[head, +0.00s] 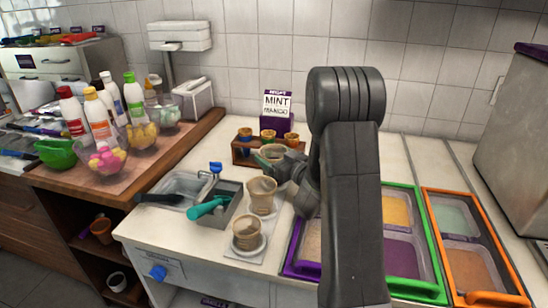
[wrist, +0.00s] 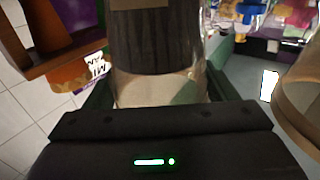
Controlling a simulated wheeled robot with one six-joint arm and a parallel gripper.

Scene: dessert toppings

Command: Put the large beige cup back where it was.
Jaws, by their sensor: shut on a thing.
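My gripper (head: 275,165) is shut on a large beige cup (head: 271,153) in front of the small wooden rack. In the wrist view the held cup (wrist: 160,90) stands between the fingers, with a dark ribbed area above a pale beige band. Its base is hidden, so I cannot tell whether it touches the counter. Another beige cup (head: 262,196) stands nearer on the counter, beside the grey bin. A beige cup edge (wrist: 302,95) also shows at the right of the wrist view.
The wooden rack (head: 243,157) holds small orange-brown cups, with a MINT MANGO sign (head: 277,103) behind. A grey bin (head: 222,218) with a teal-handled tool stands left. Purple, green (head: 418,200) and orange (head: 430,225) framed trays lie right, partly behind my arm.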

